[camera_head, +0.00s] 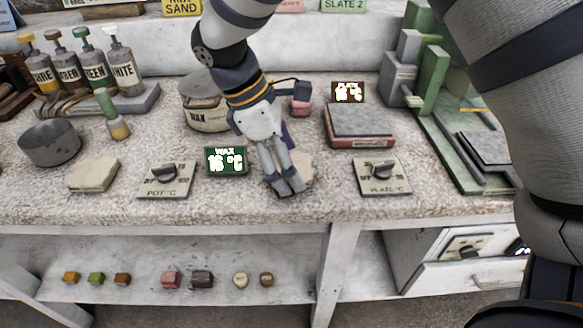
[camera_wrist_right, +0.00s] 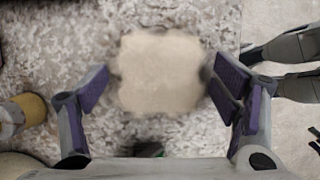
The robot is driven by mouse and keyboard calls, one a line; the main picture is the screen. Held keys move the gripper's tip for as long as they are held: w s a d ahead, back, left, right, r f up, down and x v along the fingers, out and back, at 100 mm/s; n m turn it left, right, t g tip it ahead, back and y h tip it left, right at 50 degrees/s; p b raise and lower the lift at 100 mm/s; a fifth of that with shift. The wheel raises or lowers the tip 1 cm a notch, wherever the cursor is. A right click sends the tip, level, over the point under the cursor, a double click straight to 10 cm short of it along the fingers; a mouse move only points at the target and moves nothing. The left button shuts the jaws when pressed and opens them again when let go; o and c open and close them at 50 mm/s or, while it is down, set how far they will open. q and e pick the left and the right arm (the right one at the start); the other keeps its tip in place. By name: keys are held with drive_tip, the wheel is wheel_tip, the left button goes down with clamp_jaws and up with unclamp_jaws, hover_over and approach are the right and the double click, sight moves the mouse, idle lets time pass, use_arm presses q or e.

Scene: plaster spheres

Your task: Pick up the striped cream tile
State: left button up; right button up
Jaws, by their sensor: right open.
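A cream tile (camera_wrist_right: 160,72) lies on the speckled counter in the right wrist view, between and below the spread fingers. No stripes can be made out on it. In the head view most of this tile (camera_head: 305,166) is hidden behind my right gripper (camera_head: 286,165). My right gripper (camera_wrist_right: 158,92) is open and empty, its fingers on either side of the tile; contact cannot be judged. Another cream tile (camera_head: 92,175) lies at the left of the counter, also without clear stripes. My left gripper does not show in the head view.
A green WAX sign (camera_head: 225,161) stands just left of the gripper, with the wax pot (camera_head: 204,116) behind it. Knob panels (camera_head: 165,184) (camera_head: 396,184) lie on both sides. A red-and-grey block (camera_head: 360,126) is behind right. Several small blocks sit on the lower shelf (camera_head: 130,300).

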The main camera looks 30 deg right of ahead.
drive_tip(key=c, duration=1.4)
